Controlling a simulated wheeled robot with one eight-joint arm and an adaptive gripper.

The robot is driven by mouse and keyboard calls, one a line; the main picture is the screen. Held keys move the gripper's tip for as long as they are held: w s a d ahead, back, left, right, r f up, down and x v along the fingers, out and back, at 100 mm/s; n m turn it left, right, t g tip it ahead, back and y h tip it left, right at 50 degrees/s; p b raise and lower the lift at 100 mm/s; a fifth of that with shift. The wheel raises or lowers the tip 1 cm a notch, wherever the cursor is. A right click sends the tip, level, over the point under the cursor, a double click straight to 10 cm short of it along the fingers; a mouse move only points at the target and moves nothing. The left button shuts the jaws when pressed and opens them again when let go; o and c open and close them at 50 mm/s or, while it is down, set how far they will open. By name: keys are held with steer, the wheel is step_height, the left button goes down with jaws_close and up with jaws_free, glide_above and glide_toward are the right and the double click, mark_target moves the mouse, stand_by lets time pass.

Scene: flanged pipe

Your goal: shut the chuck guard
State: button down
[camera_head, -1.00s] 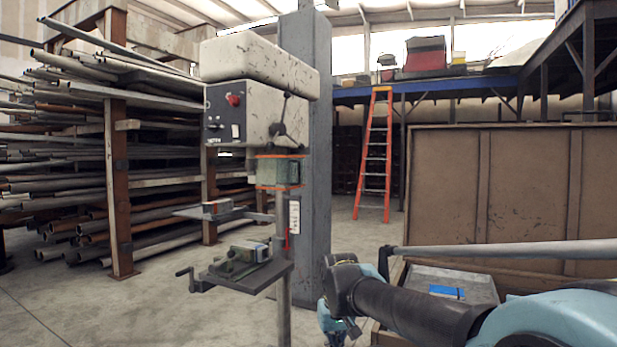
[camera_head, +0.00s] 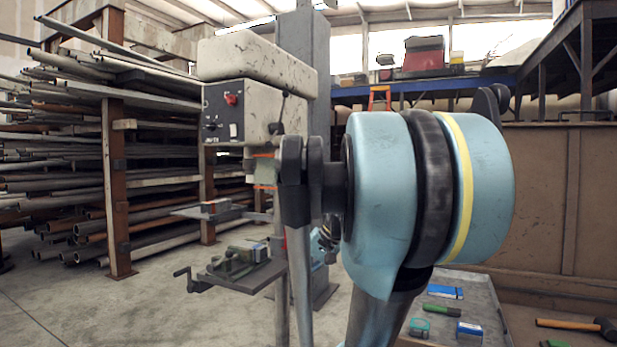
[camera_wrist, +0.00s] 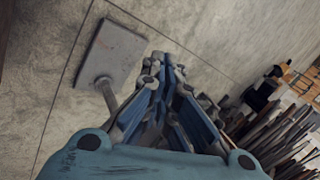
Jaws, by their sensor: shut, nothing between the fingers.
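The chuck guard (camera_head: 265,171), a small greenish see-through box with orange edges, hangs below the head of the drill press (camera_head: 258,100). Only its left part shows in the head view, since my arm covers the rest; I cannot tell whether it is open or shut. My gripper (camera_wrist: 168,75) shows in the wrist view with its blue-padded fingers together and nothing held. It points down toward the floor, near the press's square base plate (camera_wrist: 112,52). The guard is not visible in the wrist view.
A vise (camera_head: 240,260) sits on the press's lower table. A pipe rack (camera_head: 117,190) stands at left. At right are a grey tray (camera_head: 487,300) with small tools and a hammer (camera_head: 575,325). Open floor lies in front of the rack.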

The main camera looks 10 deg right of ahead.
steer(key=w+d+r+m+t+y, duration=0.1)
steer(key=w+d+r+t+y, duration=0.15)
steer(key=w+r, duration=0.6)
steer(key=w+d+r+m+t+y, duration=0.1)
steer(key=w+d+r+y, duration=0.2)
steer(key=w+r, duration=0.55)
steer(key=w+d+r+m+t+y, duration=0.2)
steer(key=w+d+r+t+y, duration=0.2)
steer(key=w+d+r, duration=0.8)
steer(key=w+a+f, duration=0.1)
steer(key=a, duration=0.9)
steer(key=shift+g, duration=0.25)
steer(key=shift+s+d, duration=0.1)
steer(key=shift+s, duration=0.05)
